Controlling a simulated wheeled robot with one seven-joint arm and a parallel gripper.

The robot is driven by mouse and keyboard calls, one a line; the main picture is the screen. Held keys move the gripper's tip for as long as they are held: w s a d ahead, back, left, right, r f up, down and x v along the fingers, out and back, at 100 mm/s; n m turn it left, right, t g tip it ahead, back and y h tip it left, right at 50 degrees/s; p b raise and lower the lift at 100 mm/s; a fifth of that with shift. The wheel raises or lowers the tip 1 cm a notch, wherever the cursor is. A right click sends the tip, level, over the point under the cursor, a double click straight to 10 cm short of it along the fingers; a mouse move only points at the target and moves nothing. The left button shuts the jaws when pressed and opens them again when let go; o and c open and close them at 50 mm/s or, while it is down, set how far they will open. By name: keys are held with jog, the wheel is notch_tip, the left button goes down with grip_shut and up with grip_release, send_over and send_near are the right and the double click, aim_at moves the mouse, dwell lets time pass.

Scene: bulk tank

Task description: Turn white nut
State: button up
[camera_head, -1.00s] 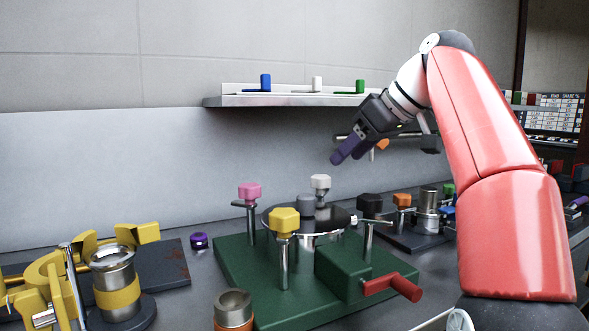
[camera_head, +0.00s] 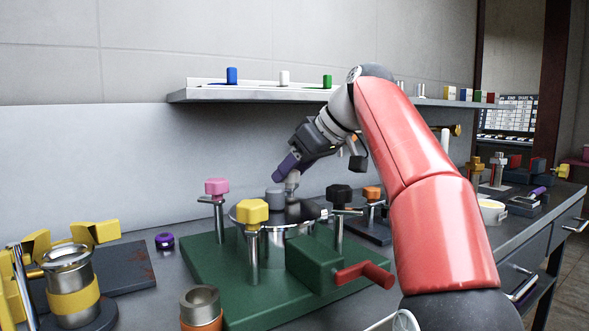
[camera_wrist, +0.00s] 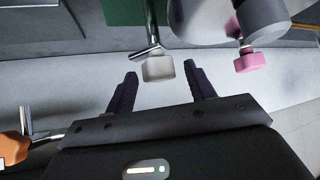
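The white nut (camera_head: 292,178) sits on top of an upright metal post at the back of the green fixture (camera_head: 205,262). In the wrist view the white nut (camera_wrist: 158,69) lies between the two dark fingertips, at their ends, with a gap on each side. My gripper (camera_head: 282,170) reaches down to it from the upper right, and its purple fingers partly cover it in the head view. In the wrist view my gripper (camera_wrist: 160,80) is open and empty.
Pink (camera_head: 217,187), yellow (camera_head: 252,212) and black (camera_head: 339,194) nuts stand on posts around the round metal lid. A grey knob (camera_head: 275,198) stands close to the white nut. A red crank (camera_head: 364,273) juts out at front right. A shelf (camera_head: 210,96) runs along the wall above.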

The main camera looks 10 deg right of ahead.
jog(key=c, duration=0.9)
